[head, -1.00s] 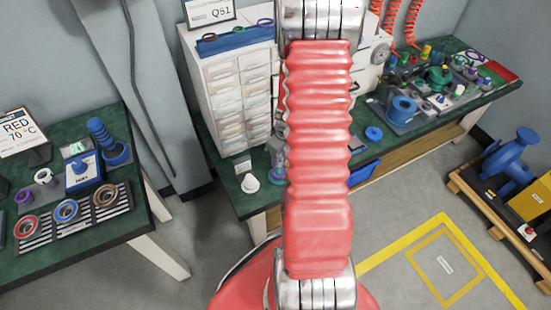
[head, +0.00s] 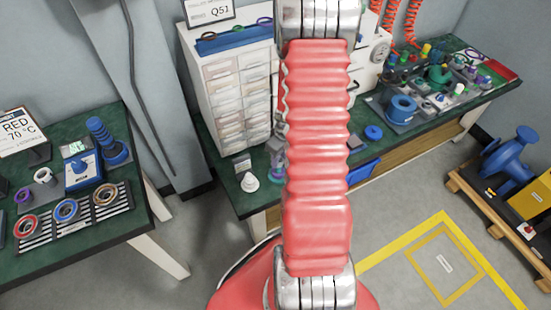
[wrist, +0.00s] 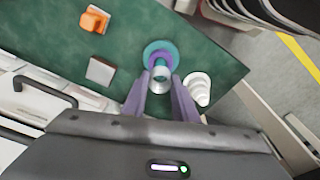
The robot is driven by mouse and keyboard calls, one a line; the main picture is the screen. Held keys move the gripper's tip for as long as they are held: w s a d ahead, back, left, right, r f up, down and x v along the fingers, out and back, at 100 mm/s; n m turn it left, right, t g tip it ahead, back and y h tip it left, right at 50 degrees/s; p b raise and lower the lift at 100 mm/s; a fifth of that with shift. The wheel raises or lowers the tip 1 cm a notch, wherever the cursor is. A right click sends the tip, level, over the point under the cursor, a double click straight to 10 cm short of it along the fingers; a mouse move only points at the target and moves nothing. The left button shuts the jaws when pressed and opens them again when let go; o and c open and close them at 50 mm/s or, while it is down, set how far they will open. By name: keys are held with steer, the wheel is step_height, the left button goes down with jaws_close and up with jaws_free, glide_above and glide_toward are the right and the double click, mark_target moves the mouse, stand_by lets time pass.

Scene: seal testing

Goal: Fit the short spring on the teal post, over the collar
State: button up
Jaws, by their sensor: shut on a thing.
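The teal post's round teal base (wrist: 160,49) stands on the green bench top in the wrist view. My gripper (wrist: 161,78) has two purple fingers, shut on a small pale grey ring-like piece (wrist: 160,73), which looks like the short spring seen end-on. This piece lies in line with the teal base and overlaps it in the picture. I cannot tell whether it is around the post or above it. The collar cannot be made out. In the head view my red arm hides most of this spot.
A white stepped cone (wrist: 197,88) stands close to the right finger; it also shows in the head view (head: 249,182). An orange block (wrist: 94,19) and a grey block (wrist: 101,70) are to the left. White drawers (head: 232,90) stand behind. The bench edge is near on the right.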

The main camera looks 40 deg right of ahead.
steer(key=shift+f, duration=0.2)
steer(key=o, duration=1.1)
steer(key=shift+r, duration=0.1)
steer(key=r, duration=0.6)
steer(key=shift+s+r, duration=0.2)
steer(key=shift+r, duration=0.2)
